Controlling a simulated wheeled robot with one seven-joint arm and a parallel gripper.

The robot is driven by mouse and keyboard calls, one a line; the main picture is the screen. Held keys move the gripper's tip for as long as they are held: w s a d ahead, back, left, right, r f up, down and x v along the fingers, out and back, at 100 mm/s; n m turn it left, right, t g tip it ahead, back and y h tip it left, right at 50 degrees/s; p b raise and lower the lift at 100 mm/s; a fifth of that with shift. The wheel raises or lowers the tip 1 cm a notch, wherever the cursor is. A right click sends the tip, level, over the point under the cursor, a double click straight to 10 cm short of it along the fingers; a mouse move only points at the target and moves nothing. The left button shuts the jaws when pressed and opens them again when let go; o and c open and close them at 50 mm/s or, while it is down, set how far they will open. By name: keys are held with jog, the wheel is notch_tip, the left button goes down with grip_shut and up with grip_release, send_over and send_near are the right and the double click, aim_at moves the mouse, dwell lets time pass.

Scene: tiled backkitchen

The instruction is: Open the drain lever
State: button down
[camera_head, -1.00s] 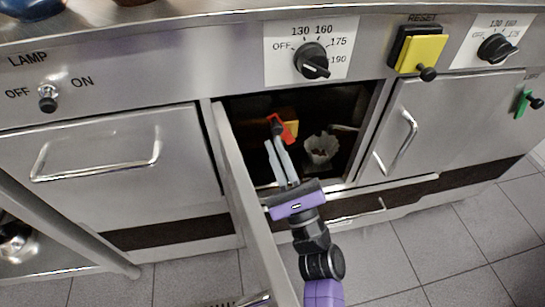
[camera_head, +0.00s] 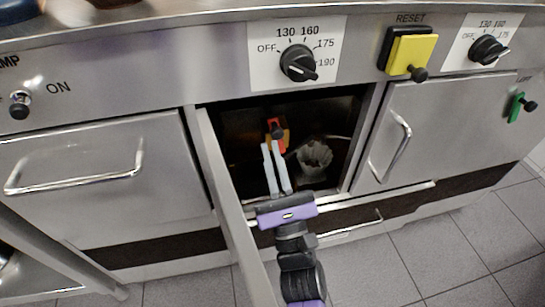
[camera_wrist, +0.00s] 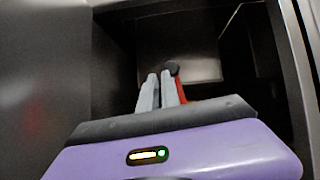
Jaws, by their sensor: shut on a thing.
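The drain lever (camera_head: 279,144) is a red handle with a black knob, in front of an orange-yellow part inside the open cabinet below the middle dial. My gripper (camera_head: 271,146) reaches into the cabinet with its grey fingers close together, shut on the lever near its knob. In the wrist view, my fingertips (camera_wrist: 158,78) meet at the black knob (camera_wrist: 172,68), and a strip of the red lever (camera_wrist: 182,99) shows to their right. The fingers hide the rest of the lever and the exact contact.
The open cabinet door (camera_head: 232,205) stands close left of my arm. A pale, ribbed cup-like object (camera_head: 314,157) sits inside, right of the lever. A closed door (camera_head: 420,125) is at the right. The tiled floor at lower right is clear.

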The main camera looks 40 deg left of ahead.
jog(key=shift+s+a+r+m+t, duration=0.1)
jog(key=shift+a+r+m+t, duration=0.05)
jog(key=shift+r, duration=0.45)
jog(key=shift+s+a+r+m+t, duration=0.1)
jog(key=shift+r+m+t, duration=0.05)
jog(key=shift+r, duration=0.45)
jog(key=w+f+v, duration=0.1)
jog(key=v, duration=0.8)
jog(key=shift+h+b, duration=0.3)
jog(key=shift+f, duration=0.1)
